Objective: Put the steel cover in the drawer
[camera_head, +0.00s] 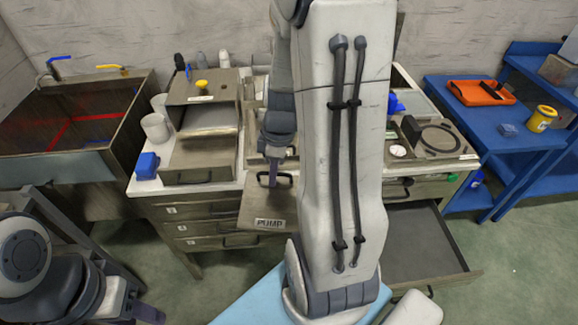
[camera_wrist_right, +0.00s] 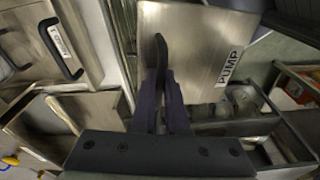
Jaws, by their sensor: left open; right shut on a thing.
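The steel cover (camera_head: 255,212) is a flat grey plate with a black handle and a white PUMP label. My right gripper (camera_head: 272,182) is shut on its handle and holds it tilted in front of the bench's left drawers. In the right wrist view the cover (camera_wrist_right: 185,60) hangs beyond the fingers of my right gripper (camera_wrist_right: 162,55). An open drawer (camera_head: 425,245) juts out at the bench's right end; the part I see of its floor is bare. My left gripper (camera_head: 150,313) is at the lower left, partly cut off, open and away from the cover.
Closed drawers (camera_head: 190,228) with labels are under the bench's left part. A steel box with a yellow knob (camera_head: 201,85), white cups (camera_head: 155,127) and a blue block (camera_head: 147,165) stand on top. A blue table (camera_head: 500,130) is at the right. My right arm hides the bench's middle.

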